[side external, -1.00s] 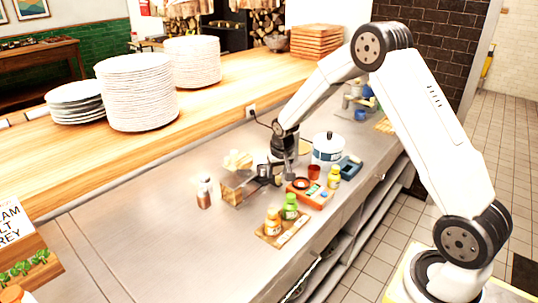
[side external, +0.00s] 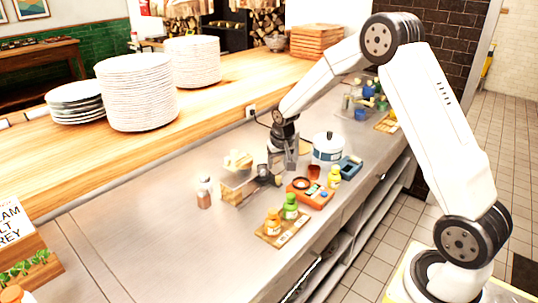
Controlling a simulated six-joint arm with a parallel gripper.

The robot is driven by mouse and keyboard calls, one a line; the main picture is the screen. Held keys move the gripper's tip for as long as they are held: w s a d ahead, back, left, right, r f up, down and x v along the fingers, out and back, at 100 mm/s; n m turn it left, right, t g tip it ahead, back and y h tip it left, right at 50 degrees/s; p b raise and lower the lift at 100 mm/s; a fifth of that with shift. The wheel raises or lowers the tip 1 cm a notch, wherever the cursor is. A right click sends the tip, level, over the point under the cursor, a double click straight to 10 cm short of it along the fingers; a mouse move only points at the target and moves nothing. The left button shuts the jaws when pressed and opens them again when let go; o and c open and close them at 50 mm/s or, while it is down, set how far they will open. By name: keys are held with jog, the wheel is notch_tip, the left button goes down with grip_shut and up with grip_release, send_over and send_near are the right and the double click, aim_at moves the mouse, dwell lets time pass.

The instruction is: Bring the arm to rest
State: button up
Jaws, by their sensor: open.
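My gripper (side external: 284,166) points down over the steel counter (side external: 140,231), at the end of my white and black arm. Its jaws are open, and I see nothing held between them. It is just left of the white pot with a blue band (side external: 328,147) and above and behind the orange tray (side external: 310,194). A wooden box with pale contents (side external: 235,190) is to its left. Whether the fingertips touch anything is too small to tell.
Green and orange-yellow bottles stand on a wooden board (side external: 268,238) at the counter front. A yellow bottle (side external: 334,177) is by the orange tray. Shakers (side external: 204,195) stand left of the box. Tall plate stacks (side external: 137,92) fill the wooden ledge. The left counter is clear.

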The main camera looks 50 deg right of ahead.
jog(key=s+a+r+n, duration=0.1)
jog(key=s+a+n, duration=0.2)
jog(key=s+a, duration=0.4)
jog(key=s+a+r+n+y, duration=0.1)
jog(key=s+a+r+n, duration=0.1)
jog(key=s+a, duration=0.6)
jog(key=s+n, duration=0.1)
jog(key=s, duration=0.5)
dwell(0.3)
